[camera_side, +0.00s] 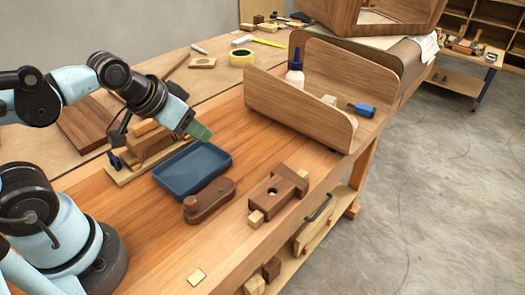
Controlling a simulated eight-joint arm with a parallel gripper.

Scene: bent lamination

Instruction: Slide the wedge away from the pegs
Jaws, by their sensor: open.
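My gripper (192,127) is above the bench's left half, over the back of the blue tray, with a green piece at its tip. The gap between its fingers is too small to make out. A wooden fixture (122,177) behind the tray carries several light and brown blocks (148,140), partly hidden by my arm. I cannot tell which piece is the wedge or which are the pegs.
The blue tray (192,169) looks empty. A rounded dark wooden piece (209,200) lies before it. A curved wooden form (299,113) stands at right, with a white bottle (295,74) and a blue-handled tool (362,109).

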